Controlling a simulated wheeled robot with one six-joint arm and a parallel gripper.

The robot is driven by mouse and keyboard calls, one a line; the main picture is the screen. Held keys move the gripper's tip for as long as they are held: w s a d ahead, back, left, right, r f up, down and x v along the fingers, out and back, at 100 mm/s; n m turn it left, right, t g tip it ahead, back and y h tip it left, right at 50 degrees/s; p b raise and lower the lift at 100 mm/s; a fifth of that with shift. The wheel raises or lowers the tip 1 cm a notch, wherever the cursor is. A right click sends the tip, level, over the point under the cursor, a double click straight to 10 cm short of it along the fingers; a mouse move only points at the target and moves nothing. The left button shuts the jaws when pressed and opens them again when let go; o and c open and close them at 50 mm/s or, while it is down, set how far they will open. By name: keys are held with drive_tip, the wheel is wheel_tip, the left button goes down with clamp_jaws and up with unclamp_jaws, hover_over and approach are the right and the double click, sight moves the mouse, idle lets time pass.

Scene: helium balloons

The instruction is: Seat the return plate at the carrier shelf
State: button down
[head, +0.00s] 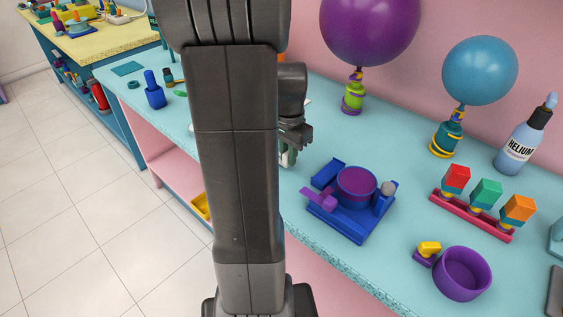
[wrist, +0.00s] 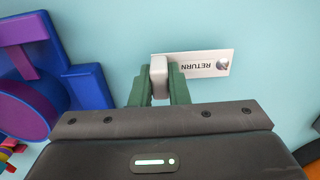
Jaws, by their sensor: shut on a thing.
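The return plate (wrist: 195,65) is a thin pale plate lettered RETURN, with a round dark spot at one end and a light grey grip block (wrist: 158,76). My gripper (wrist: 158,88) has its green fingers shut on that block, and the plate reaches out to the right in the wrist view. In the head view my gripper (head: 288,155) is over the bench's near side, partly hidden by my arm, and the plate is not clear. I cannot tell for sure which thing is the carrier shelf. A blue stand with a purple drum (head: 356,184) sits right of my gripper.
The stand's blue part (wrist: 83,88) is close on the left in the wrist view. Two tethered balloons (head: 370,28), a helium bottle (head: 522,142), a red rack (head: 470,215) and a purple bowl (head: 463,275) stand on the turquoise bench. A blue bottle (head: 154,92) stands further left.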

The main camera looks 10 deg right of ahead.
drive_tip(key=shift+r+p, duration=1.6)
drive_tip(key=shift+r, duration=0.35)
